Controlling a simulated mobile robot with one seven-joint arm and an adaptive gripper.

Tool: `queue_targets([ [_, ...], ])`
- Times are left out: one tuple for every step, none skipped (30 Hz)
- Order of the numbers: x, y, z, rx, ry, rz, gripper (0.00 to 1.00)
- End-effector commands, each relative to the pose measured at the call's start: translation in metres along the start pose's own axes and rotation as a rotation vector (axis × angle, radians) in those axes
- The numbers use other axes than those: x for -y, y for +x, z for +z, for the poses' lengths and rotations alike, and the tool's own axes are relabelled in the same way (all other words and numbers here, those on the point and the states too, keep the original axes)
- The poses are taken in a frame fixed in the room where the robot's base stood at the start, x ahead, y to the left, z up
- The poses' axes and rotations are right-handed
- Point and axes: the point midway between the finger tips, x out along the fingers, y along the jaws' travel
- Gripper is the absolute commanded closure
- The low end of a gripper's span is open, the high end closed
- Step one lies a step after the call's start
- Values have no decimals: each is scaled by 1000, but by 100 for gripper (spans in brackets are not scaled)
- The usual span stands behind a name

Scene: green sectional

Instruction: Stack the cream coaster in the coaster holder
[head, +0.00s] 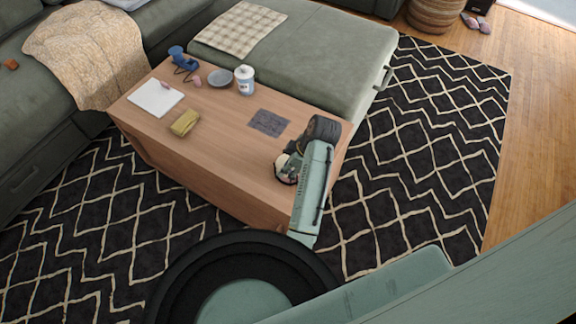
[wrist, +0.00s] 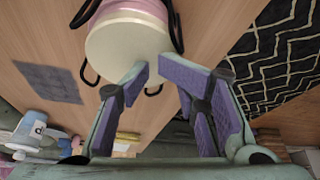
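The cream coaster (wrist: 126,46) is a pale round disc at the top of the wrist view, with a pink layer (wrist: 140,8) behind it. The black wire prongs of the coaster holder (wrist: 177,27) curve around the disc and the pink layer. In the head view the holder (head: 286,178) stands near the right front of the wooden table, partly covered by my arm. My gripper (wrist: 159,72) has its purple pads apart, with a gap between them. Its fingertips are at the disc's near edge; I cannot tell whether they touch it. My fingers are mostly hidden in the head view.
The wooden table (head: 215,140) also holds a dark grey square mat (head: 269,122), a yellow block (head: 184,122), a white notebook (head: 155,97), a grey bowl (head: 220,79), a white bottle (head: 244,82) and a blue object (head: 179,56). The table's middle is clear.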

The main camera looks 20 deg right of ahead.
Motion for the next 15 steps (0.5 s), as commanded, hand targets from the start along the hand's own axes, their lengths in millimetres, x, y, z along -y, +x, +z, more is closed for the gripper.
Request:
queue_targets([
  [7,8,4,5,10,-24,62],
  [7,8,4,5,10,-24,60],
  [7,8,4,5,10,-24,57],
  [7,8,4,5,10,-24,55],
  [7,8,4,5,10,-24,53],
  [7,7,4,4,10,-23,53],
  [7,7,4,4,9,-22,53],
  [6,7,4,4,9,-22,53],
  [6,6,3,3,9,-21,53],
  [6,6,3,3,9,-20,53],
  [6,6,3,3,8,-20,53],
  [5,5,3,3,8,-19,53],
  [5,5,3,2,8,-19,53],
  [5,5,3,2,8,-18,53],
  [5,3,2,2,7,-17,53],
])
